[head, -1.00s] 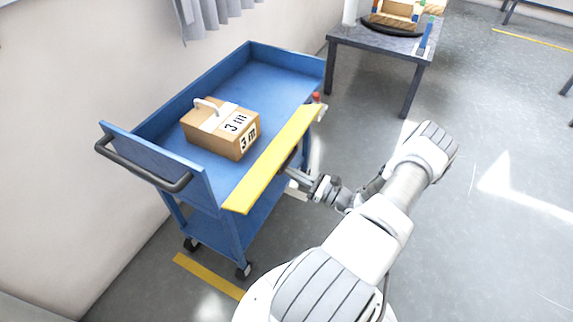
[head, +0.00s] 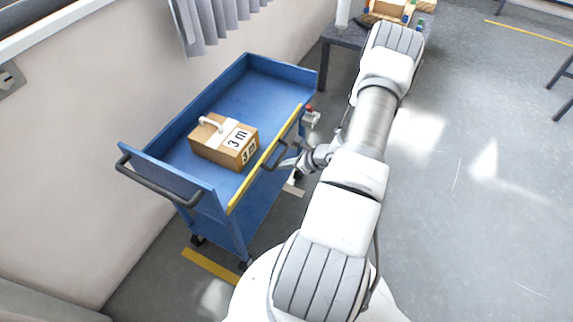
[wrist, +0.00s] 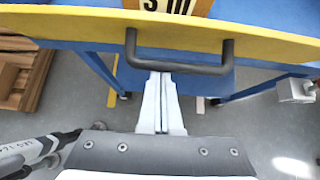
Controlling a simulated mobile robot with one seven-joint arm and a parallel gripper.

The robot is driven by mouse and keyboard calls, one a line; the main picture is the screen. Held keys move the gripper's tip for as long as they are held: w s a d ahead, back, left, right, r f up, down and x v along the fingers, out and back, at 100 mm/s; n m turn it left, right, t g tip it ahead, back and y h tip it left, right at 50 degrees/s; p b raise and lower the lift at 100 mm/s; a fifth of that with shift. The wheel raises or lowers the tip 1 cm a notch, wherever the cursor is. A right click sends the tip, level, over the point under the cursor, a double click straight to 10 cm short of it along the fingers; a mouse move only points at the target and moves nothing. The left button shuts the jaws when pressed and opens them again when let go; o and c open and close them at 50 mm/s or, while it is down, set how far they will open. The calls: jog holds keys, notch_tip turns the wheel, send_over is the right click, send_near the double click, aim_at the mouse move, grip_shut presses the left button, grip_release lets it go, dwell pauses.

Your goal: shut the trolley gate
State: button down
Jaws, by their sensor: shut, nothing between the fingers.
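The yellow gate (head: 268,158) is on the near long side of the blue trolley (head: 183,128) and stands upright or nearly so. Its dark bar handle (head: 274,158) faces my arm. In the wrist view the gate (wrist: 60,20) spans the top, with the handle (wrist: 180,68) below it. My gripper (head: 288,163) is shut and empty, close to the handle on the outer side. In the wrist view its fingertips (wrist: 163,76) reach the handle's bar; I cannot tell whether they touch it.
A cardboard box (head: 224,142) marked 3 m with a white handle sits on the trolley's top deck. A small grey fitting with a red top (head: 310,115) is by the gate's far end. A dark table (head: 345,36) stands behind.

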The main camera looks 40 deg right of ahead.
jog(key=shift+w+a+r+g, duration=0.25)
jog(key=shift+w+r+g, duration=0.35)
jog(key=shift+r, duration=0.1)
jog(key=shift+w+r, duration=0.1)
jog(key=shift+r, duration=0.1)
jog(key=shift+f, duration=0.1)
notch_tip(320, 180, down, 3)
jog(key=s+d+b, duration=0.1)
jog(key=s+b, duration=0.1)
jog(key=b, duration=0.1)
jog(key=p+v, duration=0.1)
jog(key=v, duration=0.8)
jog(key=shift+a+r, duration=0.25)
jog(key=shift+r, duration=0.35)
